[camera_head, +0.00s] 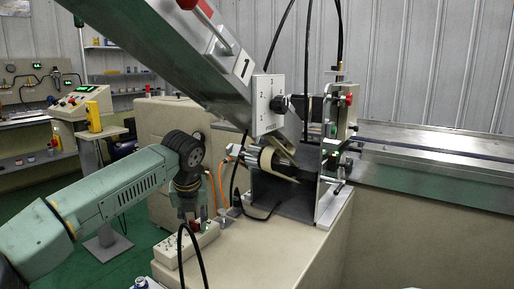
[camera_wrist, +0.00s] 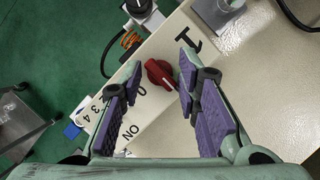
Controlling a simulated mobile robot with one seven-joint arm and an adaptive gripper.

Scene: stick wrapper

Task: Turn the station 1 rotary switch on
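The red rotary switch knob (camera_wrist: 163,74) sits on a pale panel in the wrist view. Black markings are printed beside it, among them a large "1" (camera_wrist: 187,36), a "0" and "ON". I cannot tell which marking the knob points to. My gripper (camera_wrist: 158,64) is open, with one purple-padded finger on each side of the knob and visible gaps. In the head view my gripper (camera_head: 194,214) points down over the pale switch box (camera_head: 172,252). A small red part of the knob (camera_head: 196,226) shows below the fingers.
A black cable (camera_head: 190,246) loops up in front of the switch box. The wrapping machine (camera_head: 332,165) stands to the right, with a sloping metal chute (camera_head: 165,50) above my arm.

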